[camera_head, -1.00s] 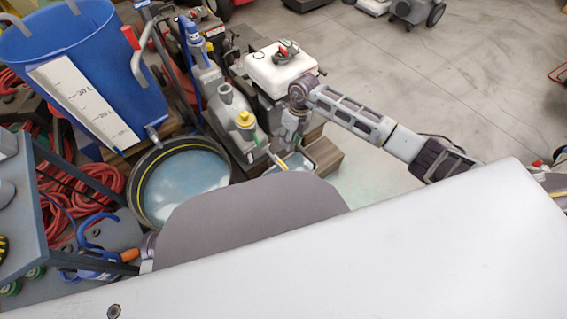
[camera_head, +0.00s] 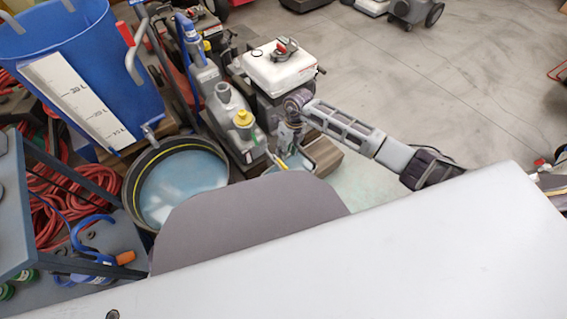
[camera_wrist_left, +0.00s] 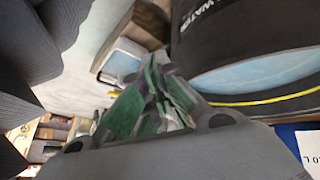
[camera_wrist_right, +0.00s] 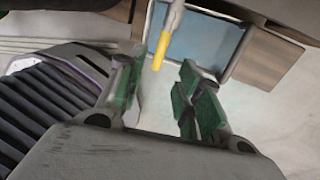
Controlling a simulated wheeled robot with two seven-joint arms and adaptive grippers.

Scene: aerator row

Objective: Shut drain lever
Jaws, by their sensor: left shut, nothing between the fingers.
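In the right wrist view a lever with a grey stem and yellow end (camera_wrist_right: 161,52) comes in from the top and points down toward the gap between my right fingers. It hangs over a small pan of pale blue liquid (camera_wrist_right: 204,42). The right gripper (camera_wrist_right: 160,65) is open, its green fingers apart and empty; I cannot tell if either touches the lever. In the head view the right gripper (camera_head: 288,142) is beside the machine (camera_head: 232,118), close to the lever (camera_head: 277,162). The left gripper (camera_wrist_left: 158,75) is shut and empty in the left wrist view.
A round black tub of water (camera_head: 138,205) stands left of the machine. A blue bucket (camera_head: 110,50) with a white scale is behind it. A white engine tank (camera_head: 284,68) is near my right wrist. Red hose (camera_head: 55,215) lies at left. Open floor (camera_head: 440,80) lies at right.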

